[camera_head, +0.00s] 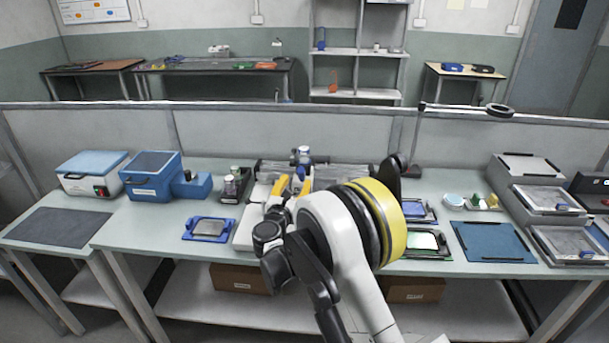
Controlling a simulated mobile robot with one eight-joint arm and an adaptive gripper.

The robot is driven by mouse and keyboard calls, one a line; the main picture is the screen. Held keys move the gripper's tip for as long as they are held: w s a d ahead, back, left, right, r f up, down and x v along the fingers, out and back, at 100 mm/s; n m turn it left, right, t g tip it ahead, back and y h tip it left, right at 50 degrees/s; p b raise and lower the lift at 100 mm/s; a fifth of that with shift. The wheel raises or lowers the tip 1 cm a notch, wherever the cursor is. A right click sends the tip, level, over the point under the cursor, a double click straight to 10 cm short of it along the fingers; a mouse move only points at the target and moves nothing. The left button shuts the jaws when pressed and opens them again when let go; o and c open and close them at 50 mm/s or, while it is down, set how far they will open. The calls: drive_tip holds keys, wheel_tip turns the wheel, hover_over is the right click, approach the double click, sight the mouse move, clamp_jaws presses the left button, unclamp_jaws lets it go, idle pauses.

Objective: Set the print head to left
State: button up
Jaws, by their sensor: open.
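A printing machine with a pale base (246,234) and a long grey rail (342,171) stands at the back middle of the bench, partly hidden by my arm. A small grey and blue part (303,155), which may be the print head, stands up at the rail, left of its middle. My gripper (292,184), with yellow fingers, is open over the machine, just in front of that part. I cannot tell whether the fingers touch it.
Left are a blue box (151,177), a blue-topped box (91,174), a bottle holder (234,185) and a blue-framed tray (209,229). Right are framed screens (424,241), a blue mat (493,242), a lamp (412,160) and stacked trays (548,200). A low partition (240,131) runs behind.

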sight(300, 175)
drive_tip(key=w, duration=0.3)
drive_tip(key=w+d+b, duration=0.1)
drive_tip(key=w, duration=0.2)
drive_tip(key=shift+w+d, duration=0.1)
drive_tip(key=shift+d, duration=0.05)
clamp_jaws()
drive_tip(key=a+b, duration=0.1)
drive_tip(key=a, duration=1.2)
drive_tip(key=shift+w+a, duration=0.2)
drive_tip(key=shift+a, duration=0.2)
